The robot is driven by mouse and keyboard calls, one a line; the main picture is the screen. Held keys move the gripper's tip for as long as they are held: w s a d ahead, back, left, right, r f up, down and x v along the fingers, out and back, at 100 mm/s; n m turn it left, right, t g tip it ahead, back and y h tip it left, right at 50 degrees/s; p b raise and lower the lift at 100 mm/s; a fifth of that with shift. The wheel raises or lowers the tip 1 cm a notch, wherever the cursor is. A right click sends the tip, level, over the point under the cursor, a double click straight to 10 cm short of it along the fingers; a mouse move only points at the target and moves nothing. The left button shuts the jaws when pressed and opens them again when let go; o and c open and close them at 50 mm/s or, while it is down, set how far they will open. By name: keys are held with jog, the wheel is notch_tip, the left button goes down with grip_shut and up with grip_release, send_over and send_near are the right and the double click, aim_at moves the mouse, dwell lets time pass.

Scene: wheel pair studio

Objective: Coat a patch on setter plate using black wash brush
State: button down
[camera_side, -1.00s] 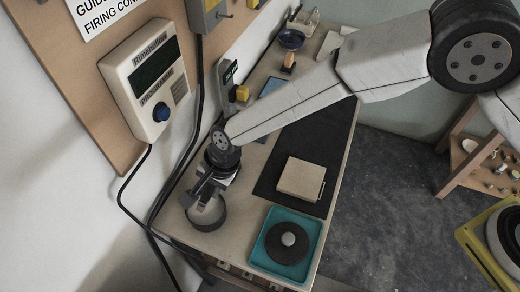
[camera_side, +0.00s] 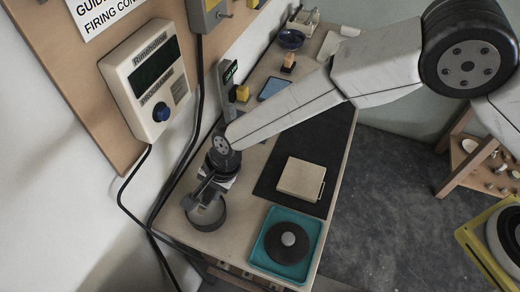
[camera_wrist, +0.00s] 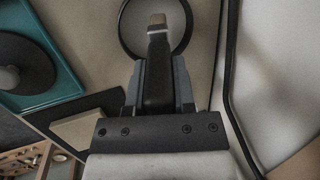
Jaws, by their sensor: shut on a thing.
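The setter plate appears to be the beige square slab (camera_side: 301,179) on a black mat at the middle of the bench. My gripper (camera_side: 203,190) is at the bench's near left, away from the slab, over a round dark-rimmed dish (camera_side: 222,219). In the wrist view my gripper (camera_wrist: 158,75) is shut on a dark handle with a pale, blunt end (camera_wrist: 157,21), which looks like the black wash brush. Its end overlaps the dish's ring (camera_wrist: 187,38). I cannot tell whether it touches the dish. The side view mostly hides the brush.
A teal tray (camera_side: 316,229) with a black disc (camera_side: 287,243) stands right of the dish. The black mat (camera_side: 328,135) is bare around the slab. A blue bowl (camera_side: 291,39) and small items stand at the far end. The wall and cables (camera_side: 152,215) are close on the left.

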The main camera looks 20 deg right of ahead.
jog(key=shift+f, duration=0.55)
dwell(1.3)
jog(key=shift+r, duration=3.55)
jog(key=shift+d, duration=0.1)
